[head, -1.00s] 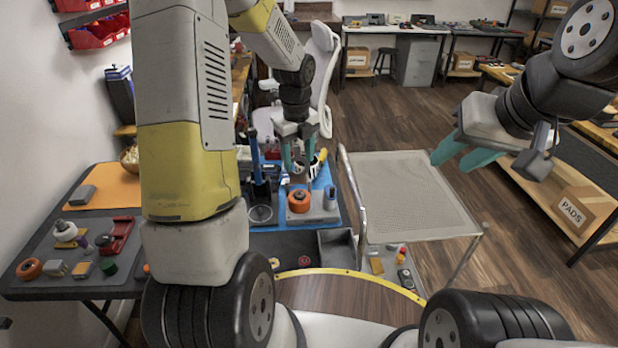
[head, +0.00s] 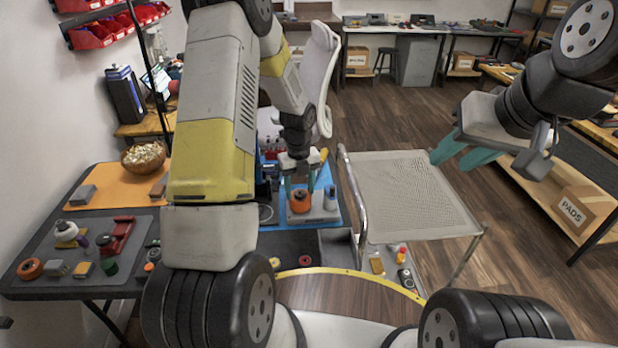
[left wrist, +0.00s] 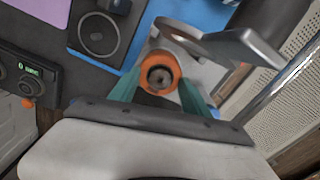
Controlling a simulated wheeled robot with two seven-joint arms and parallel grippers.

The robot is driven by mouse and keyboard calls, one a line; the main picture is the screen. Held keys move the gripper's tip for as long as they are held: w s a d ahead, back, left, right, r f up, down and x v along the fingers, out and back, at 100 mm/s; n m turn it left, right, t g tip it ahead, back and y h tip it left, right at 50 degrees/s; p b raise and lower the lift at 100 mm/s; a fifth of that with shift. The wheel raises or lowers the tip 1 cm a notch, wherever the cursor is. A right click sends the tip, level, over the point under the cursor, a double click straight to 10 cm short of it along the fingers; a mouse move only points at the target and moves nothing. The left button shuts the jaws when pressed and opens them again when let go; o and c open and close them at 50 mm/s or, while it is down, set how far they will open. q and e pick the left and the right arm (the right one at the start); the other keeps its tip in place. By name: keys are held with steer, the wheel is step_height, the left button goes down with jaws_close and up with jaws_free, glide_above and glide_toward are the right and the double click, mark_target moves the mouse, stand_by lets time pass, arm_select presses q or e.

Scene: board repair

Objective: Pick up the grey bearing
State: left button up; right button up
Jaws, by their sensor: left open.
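An orange ring-shaped part (head: 300,201) with a grey centre stands on a grey fixture (head: 318,216) on the blue mat (head: 346,218). In the left wrist view, the orange part (left wrist: 161,62) shows its round grey core (left wrist: 160,77); I cannot tell whether this core is the grey bearing. My left gripper (head: 300,186) is open above it, pointing down. In the left wrist view its teal fingers (left wrist: 159,92) stand on either side of the orange part, and I cannot tell whether they touch it. My right gripper (head: 449,161) is open and empty at the right, away from the mat.
A silver curved piece (left wrist: 245,45) lies near the fixture in the left wrist view. A mesh-topped cart (head: 415,195) stands to the right of the mat. A side table (head: 60,285) at the left holds small parts and a wooden bowl (head: 143,157).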

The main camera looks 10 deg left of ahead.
mark_target(300, 193)
arm_select(q)
steer(key=shift+f, duration=0.15)
jaws_close()
steer(key=shift+s, duration=0.1)
step_height(300, 193, up, 10)
stand_by(0.5)
